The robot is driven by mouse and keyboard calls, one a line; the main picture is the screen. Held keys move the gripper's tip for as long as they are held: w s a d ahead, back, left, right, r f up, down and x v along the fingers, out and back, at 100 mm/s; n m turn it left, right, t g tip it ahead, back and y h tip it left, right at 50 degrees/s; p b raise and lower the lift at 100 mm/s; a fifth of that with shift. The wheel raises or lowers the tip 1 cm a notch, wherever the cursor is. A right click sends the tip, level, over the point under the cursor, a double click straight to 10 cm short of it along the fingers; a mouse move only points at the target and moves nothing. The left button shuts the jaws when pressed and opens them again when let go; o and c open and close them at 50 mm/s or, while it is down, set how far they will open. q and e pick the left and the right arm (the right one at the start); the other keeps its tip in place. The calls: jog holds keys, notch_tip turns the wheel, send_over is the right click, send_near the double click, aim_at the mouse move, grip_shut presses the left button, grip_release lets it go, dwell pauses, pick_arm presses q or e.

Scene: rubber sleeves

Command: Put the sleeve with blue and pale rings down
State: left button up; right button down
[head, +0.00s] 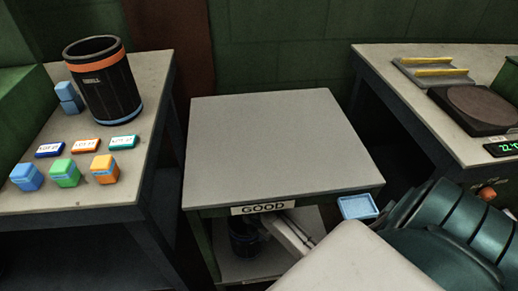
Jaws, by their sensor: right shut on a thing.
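My left gripper is not in view.
The right table holds a dark round plate (478,106), yellow bars (436,72) and a green display (502,148). A shelf lies under the middle table.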

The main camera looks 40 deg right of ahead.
jog(key=c, duration=1.6)
grip_release()
jog(key=shift+o, duration=0.2)
